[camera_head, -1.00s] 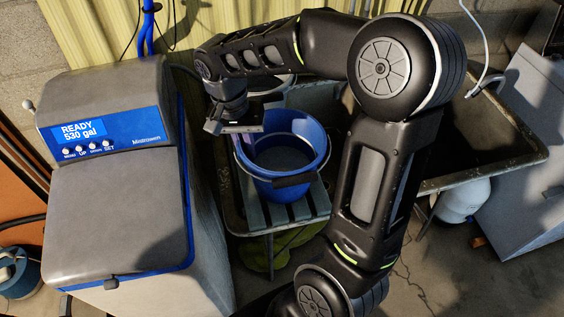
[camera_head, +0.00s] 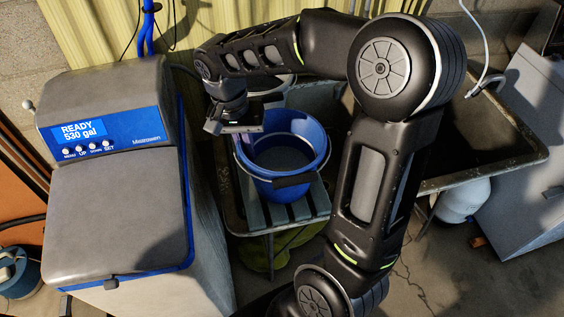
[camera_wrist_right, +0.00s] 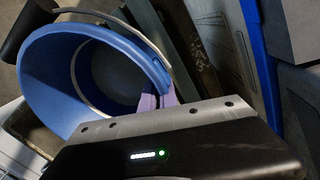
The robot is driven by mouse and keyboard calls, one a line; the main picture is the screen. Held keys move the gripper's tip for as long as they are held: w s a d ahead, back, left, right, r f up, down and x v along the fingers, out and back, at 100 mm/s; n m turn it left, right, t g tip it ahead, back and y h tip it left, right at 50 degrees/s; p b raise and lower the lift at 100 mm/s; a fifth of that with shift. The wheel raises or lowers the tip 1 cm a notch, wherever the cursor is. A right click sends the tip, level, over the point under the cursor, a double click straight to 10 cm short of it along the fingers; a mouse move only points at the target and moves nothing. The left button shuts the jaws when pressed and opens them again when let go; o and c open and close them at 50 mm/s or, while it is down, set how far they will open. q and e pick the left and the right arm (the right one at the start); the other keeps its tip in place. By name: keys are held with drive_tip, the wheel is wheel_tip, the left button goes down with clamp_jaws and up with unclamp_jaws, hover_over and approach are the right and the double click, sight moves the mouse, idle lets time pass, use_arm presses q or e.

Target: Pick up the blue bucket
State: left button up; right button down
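The blue bucket (camera_head: 285,185) is upright on a grey slatted stand and looks empty inside. Its wire handle hangs down at the front with a dark grip (camera_head: 292,181). My right gripper (camera_head: 243,145) reaches down over the left side of the bucket's rim. In the right wrist view, the pale purple fingers (camera_wrist_right: 158,99) lie close together on either side of the blue bucket (camera_wrist_right: 45,75) wall and appear shut on it. The fingertips are partly hidden by the gripper body. My left gripper is not in view.
The grey and blue water softener (camera_head: 120,205) stands close on the left. A dark sink basin (camera_head: 480,130) is on the right, beyond my arm. The slatted stand (camera_head: 312,200) sits within a frame, and a corrugated yellow wall (camera_head: 215,25) is behind.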

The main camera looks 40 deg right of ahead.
drive_tip(key=shift+r, duration=0.15)
idle(0.4)
wheel_tip(320, 180, up, 7)
drive_tip(key=shift+w+f+b, duration=0.1)
drive_tip(key=shift+b, duration=0.3)
drive_tip(key=shift+r+p, duration=0.6)
drive_tip(key=shift+r, duration=0.35)
drive_tip(key=shift+r+p, duration=0.6)
drive_tip(key=shift+r, duration=0.05)
drive_tip(key=shift+f, duration=0.15)
